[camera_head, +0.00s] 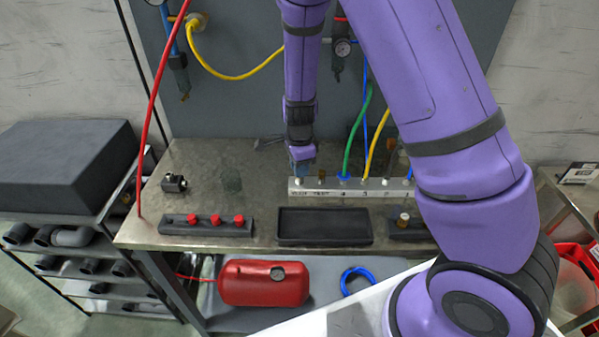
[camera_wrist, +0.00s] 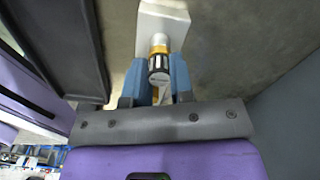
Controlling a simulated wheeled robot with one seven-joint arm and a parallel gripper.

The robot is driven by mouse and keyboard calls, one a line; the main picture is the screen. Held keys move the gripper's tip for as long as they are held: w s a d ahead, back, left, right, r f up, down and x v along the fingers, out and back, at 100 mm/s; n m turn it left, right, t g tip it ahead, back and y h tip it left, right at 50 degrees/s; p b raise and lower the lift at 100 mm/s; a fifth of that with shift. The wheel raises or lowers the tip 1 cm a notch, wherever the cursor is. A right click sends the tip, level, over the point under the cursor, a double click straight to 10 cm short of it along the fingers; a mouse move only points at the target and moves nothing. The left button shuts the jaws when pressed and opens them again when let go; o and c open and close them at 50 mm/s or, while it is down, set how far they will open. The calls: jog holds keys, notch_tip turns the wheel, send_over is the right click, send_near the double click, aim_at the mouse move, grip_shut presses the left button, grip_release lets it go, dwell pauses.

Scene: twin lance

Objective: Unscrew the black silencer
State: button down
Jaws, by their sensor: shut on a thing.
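In the head view my gripper (camera_head: 303,168) points down at the left end of the manifold (camera_head: 352,189), and the silencer is largely hidden there. I cannot tell how far its thread is engaged.
Green, yellow and blue hoses rise from the manifold, close to my gripper's right. An empty black tray (camera_head: 324,226) lies in front.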

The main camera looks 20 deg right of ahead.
jog(key=n, duration=0.6)
jog(key=shift+n, duration=0.4)
jog(key=n, duration=0.6)
jog(key=shift+n, duration=0.3)
jog(key=n, duration=0.6)
jog(key=shift+r, duration=0.1)
jog(key=n, duration=0.5)
jog(key=shift+n, duration=0.4)
jog(key=c, duration=1.1)
grip_release()
jog(key=shift+c, duration=0.2)
